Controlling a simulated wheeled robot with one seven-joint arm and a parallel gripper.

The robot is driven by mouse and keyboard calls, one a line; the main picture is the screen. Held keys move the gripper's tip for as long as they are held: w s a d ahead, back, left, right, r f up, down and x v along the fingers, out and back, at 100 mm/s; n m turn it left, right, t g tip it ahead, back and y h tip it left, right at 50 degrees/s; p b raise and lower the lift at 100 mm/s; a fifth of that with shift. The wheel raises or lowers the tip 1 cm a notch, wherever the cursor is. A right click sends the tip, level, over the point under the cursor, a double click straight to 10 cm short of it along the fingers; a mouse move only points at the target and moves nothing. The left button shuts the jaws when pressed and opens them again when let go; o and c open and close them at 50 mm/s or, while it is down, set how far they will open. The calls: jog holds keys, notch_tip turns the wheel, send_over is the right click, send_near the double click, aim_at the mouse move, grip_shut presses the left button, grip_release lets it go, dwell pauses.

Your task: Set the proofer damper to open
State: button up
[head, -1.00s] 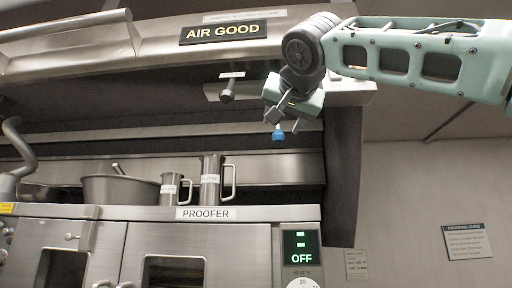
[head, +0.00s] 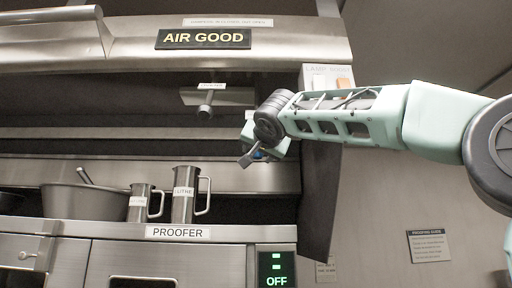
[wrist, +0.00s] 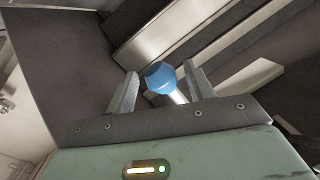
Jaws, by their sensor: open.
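A blue knob (wrist: 160,77) on a pale rod sits between my open fingers in the wrist view, with no clear contact on either side. In the head view the blue knob (head: 258,154) is a small patch at the tip of my gripper (head: 253,157), under the hood. A second, dark-ended lever (head: 205,111) hangs from a bracket to the left, with a small white label (head: 211,86) too small to read. My gripper hides most of the blue knob's mount and label, so I cannot tell its setting. The proofer (head: 178,232) stands below.
The steel hood (head: 110,50) with an AIR GOOD sign (head: 205,39) runs above. Lamp switches (head: 330,82) are on its right end. A mixing bowl (head: 83,203) and two steel jugs (head: 184,195) stand on the proofer top. A dark side panel (head: 320,205) is right of my gripper.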

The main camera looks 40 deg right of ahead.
jog(key=shift+p+x, duration=0.6)
jog(key=shift+x, duration=1)
